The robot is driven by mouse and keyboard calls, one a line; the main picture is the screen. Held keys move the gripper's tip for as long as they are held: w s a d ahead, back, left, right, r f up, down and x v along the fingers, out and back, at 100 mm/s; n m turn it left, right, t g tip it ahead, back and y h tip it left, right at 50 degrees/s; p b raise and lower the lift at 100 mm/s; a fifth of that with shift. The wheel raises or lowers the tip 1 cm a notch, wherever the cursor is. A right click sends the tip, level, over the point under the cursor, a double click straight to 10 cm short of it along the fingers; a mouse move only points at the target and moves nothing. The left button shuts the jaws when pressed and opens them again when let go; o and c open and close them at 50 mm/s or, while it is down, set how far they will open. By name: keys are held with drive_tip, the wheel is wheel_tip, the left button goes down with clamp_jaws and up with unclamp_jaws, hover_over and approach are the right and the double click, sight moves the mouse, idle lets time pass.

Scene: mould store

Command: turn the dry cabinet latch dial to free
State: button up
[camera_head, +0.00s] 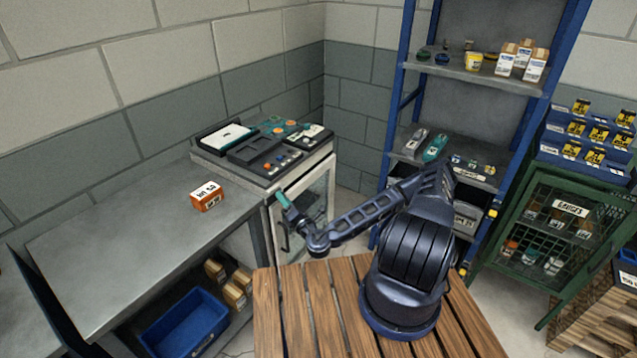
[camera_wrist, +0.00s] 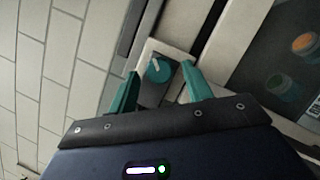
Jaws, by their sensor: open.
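The latch dial (camera_wrist: 159,72) is a round teal knob with a white pointer mark, on a pale plate with a dark lower part in the wrist view. My gripper (camera_wrist: 160,70) is open, one teal finger on each side of the dial; I cannot tell whether either touches it. In the head view my gripper (camera_head: 283,200) is at the upper left front of the dry cabinet (camera_head: 318,196), a pale cabinet with a glass door that looks shut. The dial cannot be made out there.
A steel bench (camera_head: 130,243) with an orange box (camera_head: 206,196) stands left of the cabinet. Trays and small parts cover the cabinet top. A blue shelf rack (camera_head: 397,110) and a green mesh gauge cabinet (camera_head: 520,238) stand to the right. Coloured jars (camera_wrist: 303,43) show behind the glass.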

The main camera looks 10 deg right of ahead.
drive_tip(key=s+d+f+n+g+y, duration=0.1)
drive_tip(key=s+d+f+n+y, duration=0.2)
drive_tip(key=n, duration=0.5)
drive_tip(key=s+d+f+n+g+y, duration=0.25)
drive_tip(key=s+d+n, duration=0.2)
drive_tip(key=n, duration=0.25)
drive_tip(key=s+d+r+n+g+h, duration=0.2)
drive_tip(key=r+n+g, duration=0.4)
drive_tip(key=r+n, duration=0.2)
drive_tip(key=s+d+r+n+g+h, duration=0.2)
drive_tip(key=s+r+n+g, duration=0.1)
drive_tip(key=r+n+g, duration=0.4)
drive_tip(key=s+d+r+n+g+h, duration=0.2)
drive_tip(key=d+r+n+g+h, duration=0.1)
drive_tip(key=r+n+g, duration=0.4)
drive_tip(key=shift+s+r+n, duration=0.35)
drive_tip(key=shift+r+n, duration=1.25)
drive_tip(key=shift+r, duration=0.95)
idle(0.7)
idle(0.5)
